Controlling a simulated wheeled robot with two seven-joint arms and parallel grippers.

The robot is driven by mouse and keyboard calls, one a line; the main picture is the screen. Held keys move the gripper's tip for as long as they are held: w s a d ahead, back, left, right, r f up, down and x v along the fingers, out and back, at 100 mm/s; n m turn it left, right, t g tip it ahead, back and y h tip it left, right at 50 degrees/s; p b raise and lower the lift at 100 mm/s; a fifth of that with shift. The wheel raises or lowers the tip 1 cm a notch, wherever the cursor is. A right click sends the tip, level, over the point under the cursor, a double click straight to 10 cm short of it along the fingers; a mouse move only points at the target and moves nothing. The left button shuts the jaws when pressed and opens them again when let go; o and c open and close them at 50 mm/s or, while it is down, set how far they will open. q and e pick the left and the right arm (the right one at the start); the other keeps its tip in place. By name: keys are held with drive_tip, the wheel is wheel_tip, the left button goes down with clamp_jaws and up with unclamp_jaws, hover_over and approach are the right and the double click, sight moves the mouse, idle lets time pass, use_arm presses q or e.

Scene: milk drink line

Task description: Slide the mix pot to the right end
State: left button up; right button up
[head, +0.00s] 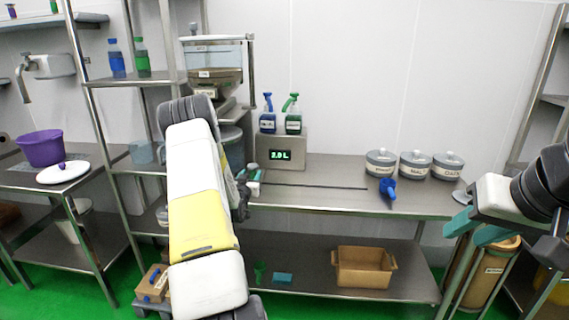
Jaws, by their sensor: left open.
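No pot clearly recognisable as the mix pot shows. A grey rounded vessel (231,134) stands under the hopper at the left end of the steel work table (330,201), mostly hidden behind my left arm; I cannot tell if it is the mix pot. My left gripper (252,182) is open at the table's left end, just beyond my arm and partly hidden by it. What lies between its fingers cannot be made out. My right gripper (476,229) is at the right, in front of the table's right end, its teal fingertips apart and empty.
Three grey lidded canisters (415,166) and a blue scoop (388,188) occupy the table's right end. Behind its left part stand a display box (281,152) reading 2.0 L and two spray bottles (292,115). A thin dark line crosses the clear middle. A brown crate (363,268) sits below.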

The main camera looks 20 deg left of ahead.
use_arm(q)
drive_tip(key=shift+w+a+f, duration=0.25)
drive_tip(key=shift+w+f, duration=0.15)
drive_tip(key=shift+f, duration=0.1)
drive_tip(key=x, duration=0.7)
drive_tip(key=shift+w+r, duration=0.15)
drive_tip(key=shift+w, duration=0.1)
clamp_jaws()
idle(0.8)
